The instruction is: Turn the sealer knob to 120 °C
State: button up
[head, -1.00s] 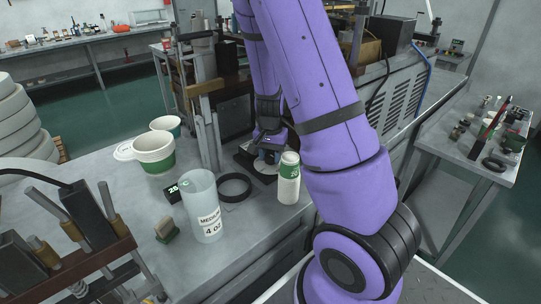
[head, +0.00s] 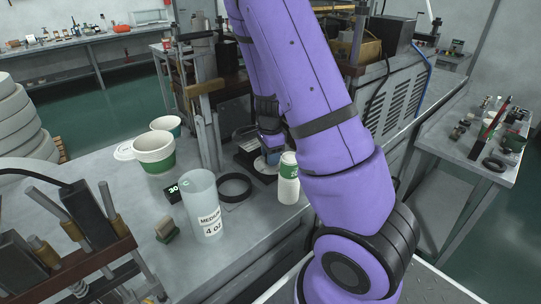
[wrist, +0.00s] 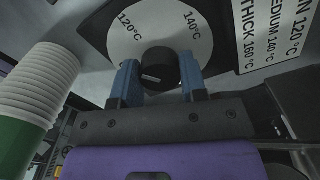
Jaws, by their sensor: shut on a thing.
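In the wrist view the black sealer knob (wrist: 157,66) sits on a round white dial (wrist: 135,42) marked 120 °C at upper left and 140 °C at upper right. A white pointer line shows on the knob's near side, towards the left; its exact reading is unclear. The two blue fingers of my gripper (wrist: 160,80) stand on either side of the knob, shut on it. In the head view my gripper (head: 270,147) is down at the dial, partly hidden by my arm. A small black display (head: 173,191) shows green digits that look like 30 °C.
A sign (wrist: 275,35) lists THICK 160 °C, MEDIUM 140 °C and a 120 °C line. A white-green can (head: 288,180), black ring (head: 234,187) and clear cylinder (head: 203,205) stand near my gripper.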

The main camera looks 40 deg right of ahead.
jog(key=m, duration=0.5)
dwell(0.6)
jog(key=o, duration=0.9)
notch_tip(320, 180, up, 11)
jog(key=shift+f, duration=0.1)
dwell(0.6)
